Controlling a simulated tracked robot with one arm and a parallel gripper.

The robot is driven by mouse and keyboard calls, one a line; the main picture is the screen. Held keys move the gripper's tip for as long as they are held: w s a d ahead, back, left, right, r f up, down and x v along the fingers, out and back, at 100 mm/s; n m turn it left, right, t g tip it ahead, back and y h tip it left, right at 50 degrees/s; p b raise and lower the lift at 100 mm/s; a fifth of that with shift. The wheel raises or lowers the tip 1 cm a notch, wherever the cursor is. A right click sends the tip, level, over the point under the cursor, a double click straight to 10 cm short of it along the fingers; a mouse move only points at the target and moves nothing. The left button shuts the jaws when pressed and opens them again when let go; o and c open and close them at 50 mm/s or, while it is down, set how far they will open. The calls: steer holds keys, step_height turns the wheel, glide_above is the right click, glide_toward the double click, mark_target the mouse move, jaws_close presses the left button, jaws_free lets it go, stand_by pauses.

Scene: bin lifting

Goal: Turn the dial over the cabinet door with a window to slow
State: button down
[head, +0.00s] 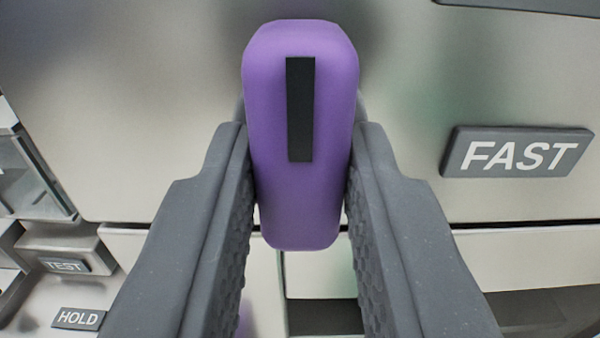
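The purple dial (300,210) is in the middle of the head view, close to the camera. It is a long rounded bar with a black stripe on its upper half, and it stands nearly upright in the picture. My gripper (301,165) has one grey finger on each side of the dial, and both fingertips appear to press on its sides. A dark label reading FAST (517,152) is to the right of the dial. No slow label shows. The cabinet door's window cannot be made out clearly; a dark opening shows below, partly hidden by my fingers.
The pale metal panel (160,110) surrounds the dial. At the lower left are small labels reading TEST (65,266) and HOLD (78,318), with a grey framed fixture (32,180) above them. A dark edge (530,6) shows at the top right.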

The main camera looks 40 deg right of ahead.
steer(key=shift+m+b, duration=0.35)
steer(key=shift+m, duration=0.05)
steer(key=m+b, duration=0.4)
steer(key=shift+f, duration=0.2)
steer(key=shift+r+m+b, duration=0.1)
steer(key=shift+m+b, duration=1.75)
steer(key=shift+m, duration=0.65)
steer(key=c, duration=1.2)
jaws_free()
steer(key=shift+c, duration=0.2)
steer(key=shift+r, duration=0.1)
